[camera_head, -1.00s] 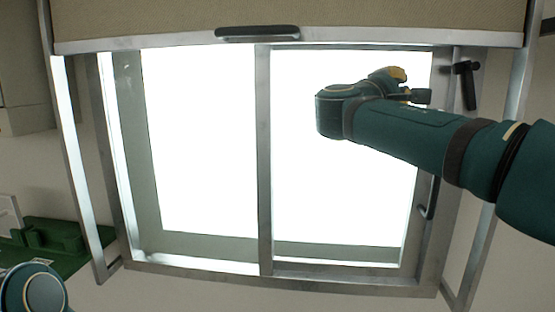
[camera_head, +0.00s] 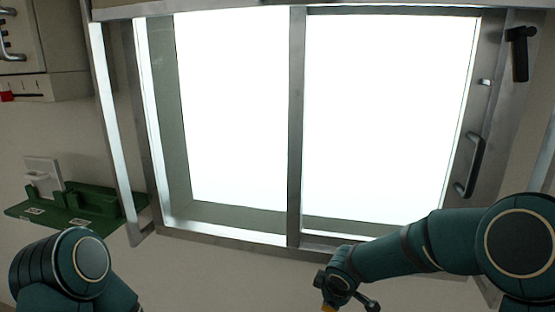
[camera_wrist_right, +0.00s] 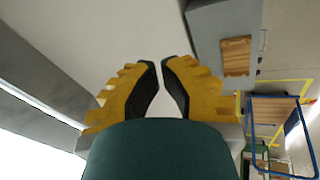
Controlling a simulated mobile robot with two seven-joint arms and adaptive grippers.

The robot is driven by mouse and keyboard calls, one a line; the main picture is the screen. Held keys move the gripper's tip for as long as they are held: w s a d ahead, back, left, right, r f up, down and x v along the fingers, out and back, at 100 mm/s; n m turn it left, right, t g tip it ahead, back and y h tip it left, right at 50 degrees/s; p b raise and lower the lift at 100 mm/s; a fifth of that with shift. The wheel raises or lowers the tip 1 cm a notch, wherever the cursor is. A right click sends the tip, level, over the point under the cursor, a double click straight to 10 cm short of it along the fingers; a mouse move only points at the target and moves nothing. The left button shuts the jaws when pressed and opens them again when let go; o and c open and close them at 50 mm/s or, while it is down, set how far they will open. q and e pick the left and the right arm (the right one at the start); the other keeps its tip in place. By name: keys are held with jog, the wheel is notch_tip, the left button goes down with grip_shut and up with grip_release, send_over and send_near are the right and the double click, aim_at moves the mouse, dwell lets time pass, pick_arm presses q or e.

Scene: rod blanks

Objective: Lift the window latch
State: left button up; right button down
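The black window latch (camera_head: 520,52) is on the right side of the metal window frame (camera_head: 296,130), near the top right of the head view. Its short bar points down. A black pull handle (camera_head: 470,165) sits lower on the same side. My right gripper (camera_wrist_right: 159,62) is far below and left of the latch, under the window's bottom edge. In the right wrist view its yellow, black-padded fingers nearly meet, with a narrow empty gap between them. In the head view its fingers are mostly cut off at the bottom. My left arm shows at lower left; its gripper is out of view.
A green fixture (camera_head: 85,205) is on the left. A grey cabinet (camera_head: 65,45) with handles stands at upper left. The right wrist view shows a blue frame (camera_wrist_right: 283,135) and a wooden panel (camera_wrist_right: 236,56). The space before the window glass is clear.

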jog(key=s+a+f+m+g+y+b, duration=0.1)
jog(key=s+f+m+y, duration=0.1)
jog(key=s+f+m, duration=0.5)
jog(key=s+a+f+m+g+y+b, duration=0.1)
jog(key=s+f+m, duration=0.6)
jog(key=s+f, duration=0.7)
jog(key=shift+s+a+y, duration=0.4)
jog(key=shift+s+a, duration=0.1)
jog(key=shift+a, duration=0.3)
